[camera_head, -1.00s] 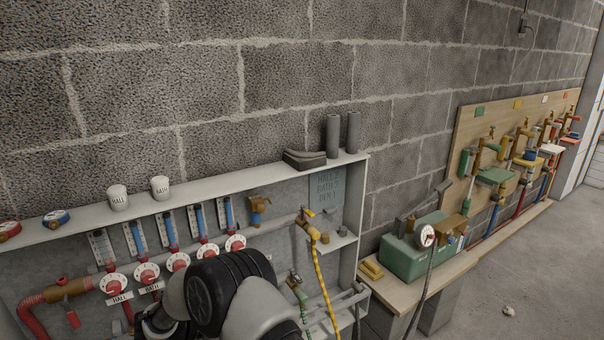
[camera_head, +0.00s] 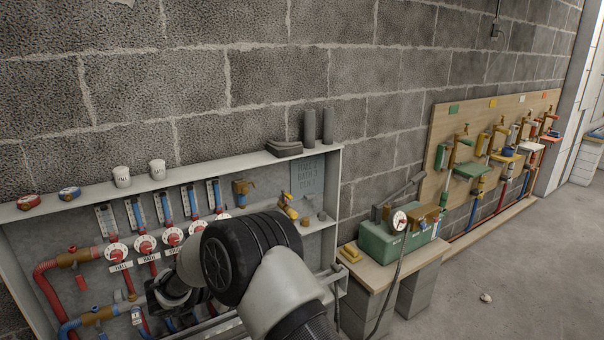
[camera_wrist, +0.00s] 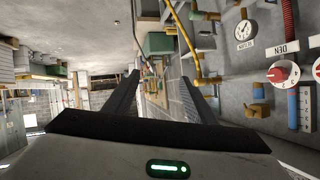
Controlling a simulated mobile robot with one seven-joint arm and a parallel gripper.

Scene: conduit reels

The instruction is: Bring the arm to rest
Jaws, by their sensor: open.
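My gripper (camera_wrist: 161,80) is open in the wrist view, its two dark fingers apart with nothing held between them. The wrist view is turned on its side, with the cabinet's gauge (camera_wrist: 243,31) and red-and-white dial (camera_wrist: 284,73) to the right of the fingers. In the head view, my arm crosses in front of the manifold cabinet (camera_head: 230,160). It hides the lower right part of the cabinet. My gripper's fingers cannot be made out in that view.
Two white cups (camera_head: 121,177) and grey cylinders (camera_head: 309,127) stand on the cabinet top. A bench with a green box (camera_head: 391,243) is right of the cabinet. A board with taps (camera_head: 437,155) hangs on the wall. The floor (camera_head: 510,270) at right is mostly clear.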

